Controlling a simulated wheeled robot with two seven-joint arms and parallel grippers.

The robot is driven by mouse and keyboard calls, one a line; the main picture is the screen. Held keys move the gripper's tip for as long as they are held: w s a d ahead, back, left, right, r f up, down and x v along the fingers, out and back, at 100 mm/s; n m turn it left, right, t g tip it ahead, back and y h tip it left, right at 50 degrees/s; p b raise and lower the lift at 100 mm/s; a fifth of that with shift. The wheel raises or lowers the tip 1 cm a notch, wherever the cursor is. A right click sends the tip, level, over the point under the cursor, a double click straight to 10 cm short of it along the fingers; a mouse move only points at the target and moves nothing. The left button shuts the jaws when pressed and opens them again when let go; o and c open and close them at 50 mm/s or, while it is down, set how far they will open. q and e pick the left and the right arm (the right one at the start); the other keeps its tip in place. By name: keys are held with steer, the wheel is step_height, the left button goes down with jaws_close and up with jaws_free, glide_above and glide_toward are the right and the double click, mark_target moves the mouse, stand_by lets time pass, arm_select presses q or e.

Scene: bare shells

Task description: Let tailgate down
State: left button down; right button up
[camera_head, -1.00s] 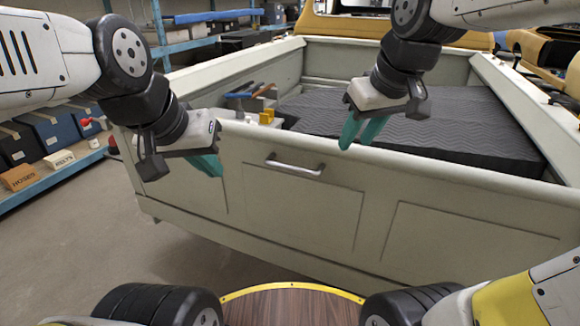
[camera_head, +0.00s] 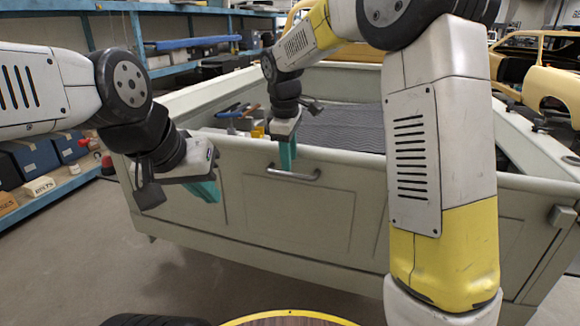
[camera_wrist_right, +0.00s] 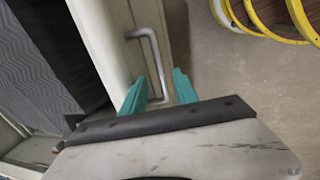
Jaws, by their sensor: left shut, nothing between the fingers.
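The pale grey-green tailgate (camera_head: 340,222) stands upright and shut across the back of the truck bed. Its metal bar handle (camera_head: 292,174) is near the top edge of the outer face; the handle also shows in the right wrist view (camera_wrist_right: 155,62). My right gripper (camera_head: 287,166) points down over the tailgate's top edge at the handle. In the right wrist view, its teal fingers (camera_wrist_right: 160,88) are apart, with the handle's near end between them; contact cannot be told. My left gripper (camera_head: 211,194) is shut and empty, left of the handle by the tailgate's left part.
The bed holds a dark ribbed mat (camera_head: 345,128) and some tools (camera_head: 240,112) at its left. A blue shelf (camera_head: 62,185) with boxes stands at the left. A latch-like block (camera_head: 563,216) is at the bed's right corner. Bare floor lies below the tailgate.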

mark_target(290, 174)
steer(key=shift+w+d+f, duration=0.1)
steer(key=shift+w+f, duration=0.1)
steer(key=shift+f, duration=0.85)
steer(key=shift+w+d+f, duration=0.1)
steer(key=shift+w+f, duration=0.05)
steer(key=shift+f, duration=0.85)
jaws_close()
